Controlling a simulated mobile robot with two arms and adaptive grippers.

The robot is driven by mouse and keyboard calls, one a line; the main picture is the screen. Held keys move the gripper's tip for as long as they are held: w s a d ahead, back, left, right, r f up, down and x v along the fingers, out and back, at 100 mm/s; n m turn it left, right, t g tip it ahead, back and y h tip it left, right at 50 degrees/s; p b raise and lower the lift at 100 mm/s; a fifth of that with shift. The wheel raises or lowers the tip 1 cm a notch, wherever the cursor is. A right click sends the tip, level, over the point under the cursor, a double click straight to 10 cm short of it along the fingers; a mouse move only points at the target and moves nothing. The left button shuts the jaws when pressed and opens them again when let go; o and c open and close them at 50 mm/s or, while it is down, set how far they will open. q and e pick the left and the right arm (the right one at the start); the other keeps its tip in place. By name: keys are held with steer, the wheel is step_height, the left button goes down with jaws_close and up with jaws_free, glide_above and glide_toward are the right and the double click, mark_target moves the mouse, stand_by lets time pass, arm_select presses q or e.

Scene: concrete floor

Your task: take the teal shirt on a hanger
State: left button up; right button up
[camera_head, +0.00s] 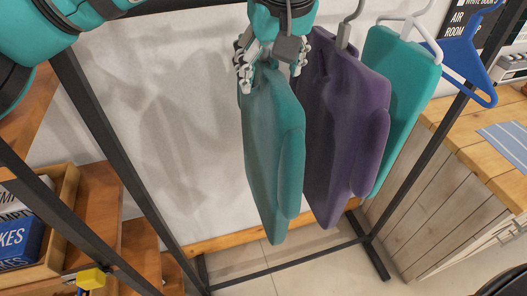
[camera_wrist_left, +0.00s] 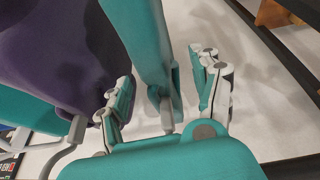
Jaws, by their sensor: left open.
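A teal shirt (camera_head: 268,150) hangs at the front left of the rack, beside a purple shirt. My left gripper (camera_head: 270,66) is at its top edge, open, with one finger on each side. In the left wrist view the teal shirt (camera_wrist_left: 145,40) runs between the spread fingers of my left gripper (camera_wrist_left: 165,85). The grey hanger neck (camera_wrist_left: 167,115) also lies between them. I cannot tell whether a finger touches the cloth. The hanger's hook is hidden behind the gripper in the head view. My right gripper is not in view.
The purple shirt (camera_head: 340,130) hangs close on the right. A second teal shirt (camera_head: 403,85) and an empty blue hanger (camera_head: 465,58) follow. Dark rack posts (camera_head: 115,150) stand left and right. A wooden cabinet (camera_head: 450,170) is at right, a wooden crate (camera_head: 65,190) at left.

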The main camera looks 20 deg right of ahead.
arm_select(q)
steer(key=x, duration=0.1)
steer(key=p+x, duration=0.1)
steer(key=x, duration=0.3)
steer(key=shift+s+d+f, duration=0.15)
steer(key=shift+d+f, duration=0.05)
steer(key=shift+d, duration=0.1)
jaws_close()
